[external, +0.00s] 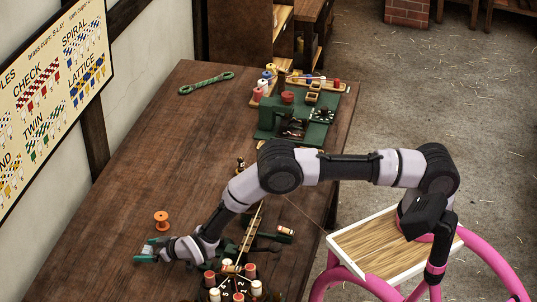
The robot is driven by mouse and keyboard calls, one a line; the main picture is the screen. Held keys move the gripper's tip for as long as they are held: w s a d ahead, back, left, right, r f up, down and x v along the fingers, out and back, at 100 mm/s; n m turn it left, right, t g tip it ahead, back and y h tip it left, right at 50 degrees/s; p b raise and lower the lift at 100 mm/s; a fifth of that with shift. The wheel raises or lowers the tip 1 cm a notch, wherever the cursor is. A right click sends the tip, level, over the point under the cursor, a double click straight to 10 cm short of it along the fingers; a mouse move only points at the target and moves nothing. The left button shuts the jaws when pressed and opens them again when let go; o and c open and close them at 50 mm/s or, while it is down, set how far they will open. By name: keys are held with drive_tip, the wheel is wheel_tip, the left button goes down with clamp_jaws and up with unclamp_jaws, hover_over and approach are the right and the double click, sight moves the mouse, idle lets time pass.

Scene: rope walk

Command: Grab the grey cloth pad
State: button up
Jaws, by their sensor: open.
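I cannot clearly make out a grey cloth pad in the external view; it may be hidden or too small to tell. My arm reaches across the wooden table (150,170) to its near left part. My gripper (150,252) is low over the table top there, with its jaws open. A small teal-green patch shows at the fingertips. I cannot tell whether it is part of the gripper or a thing beneath it.
An orange spool (161,220) stands just behind my gripper. A ring of several red and white bobbins (238,284) stands to its right, near the front. A green machine (296,118) and a green cord (206,83) are farther back. The table's middle left is clear.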

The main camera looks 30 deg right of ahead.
drive_tip(key=shift+w+a+f, duration=0.3)
drive_tip(key=shift+w+a, duration=0.05)
drive_tip(key=shift+w, duration=0.15)
drive_tip(key=c, duration=1.4)
drive_tip(key=shift+r, duration=0.1)
